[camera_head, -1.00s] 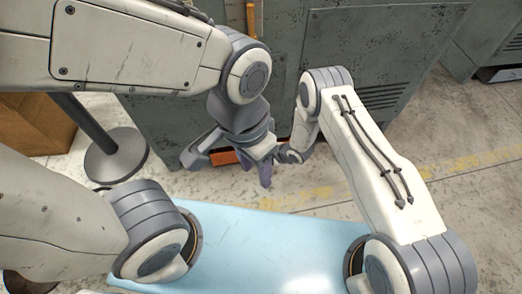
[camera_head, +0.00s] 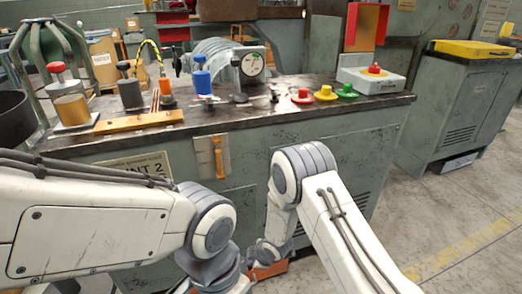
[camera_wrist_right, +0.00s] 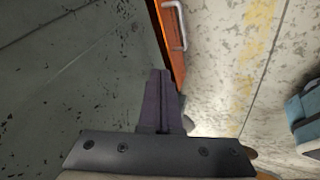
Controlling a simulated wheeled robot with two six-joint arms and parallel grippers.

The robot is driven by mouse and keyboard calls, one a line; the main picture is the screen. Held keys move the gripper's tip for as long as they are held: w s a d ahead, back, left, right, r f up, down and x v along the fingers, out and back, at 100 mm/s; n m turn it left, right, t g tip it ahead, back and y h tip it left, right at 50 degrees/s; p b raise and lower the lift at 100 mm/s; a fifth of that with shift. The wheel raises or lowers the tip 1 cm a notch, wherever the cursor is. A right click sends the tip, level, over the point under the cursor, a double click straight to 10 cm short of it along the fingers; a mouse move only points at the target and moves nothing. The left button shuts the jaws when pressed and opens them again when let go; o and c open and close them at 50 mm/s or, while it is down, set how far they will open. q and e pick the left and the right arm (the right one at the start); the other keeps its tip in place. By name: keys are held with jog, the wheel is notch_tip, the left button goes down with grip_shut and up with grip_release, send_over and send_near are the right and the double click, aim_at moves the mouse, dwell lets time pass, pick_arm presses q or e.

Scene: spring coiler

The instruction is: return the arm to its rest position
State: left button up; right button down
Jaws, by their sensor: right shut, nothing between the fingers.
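My right gripper (camera_wrist_right: 160,88) shows in the right wrist view as two dark fingers lying against each other, shut and empty. It points along the grey cabinet front beside an orange panel with a metal handle (camera_wrist_right: 172,35). In the head view my right arm comes in from the lower right and bends at the elbow. Its wrist is low in front of the bench, and its fingers cannot be made out there. My left arm comes in from the left with its wrist at the bottom edge; its gripper is not seen.
A grey workbench (camera_head: 340,155) carries a dial gauge (camera_head: 252,65), coloured buttons (camera_head: 325,93), a blue-topped part (camera_head: 202,75) and a wooden bar (camera_head: 138,122). A grey cabinet (camera_head: 455,110) stands to the right. The floor (camera_head: 440,215) is clear at the right.

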jog(key=s+d+r+m+h, duration=0.1)
jog(key=s+r+m, duration=0.25)
jog(key=r, duration=0.65)
jog(key=s+d+r+m+h, duration=0.15)
jog(key=s+r, duration=0.35)
jog(key=r, duration=0.6)
jog(key=s+d+r+m+g, duration=0.25)
jog(key=s+r, duration=0.25)
jog(key=s, duration=0.5)
jog(key=s+d+r+m+g, duration=0.1)
jog(key=s+d+r+m, duration=0.2)
jog(key=s+r, duration=0.5)
notch_tip(320, 180, up, 36)
jog(key=s+p, duration=0.2)
jog(key=p, duration=3.7)
jog(key=shift+s+f, duration=0.15)
jog(key=shift+m+g+h, duration=0.25)
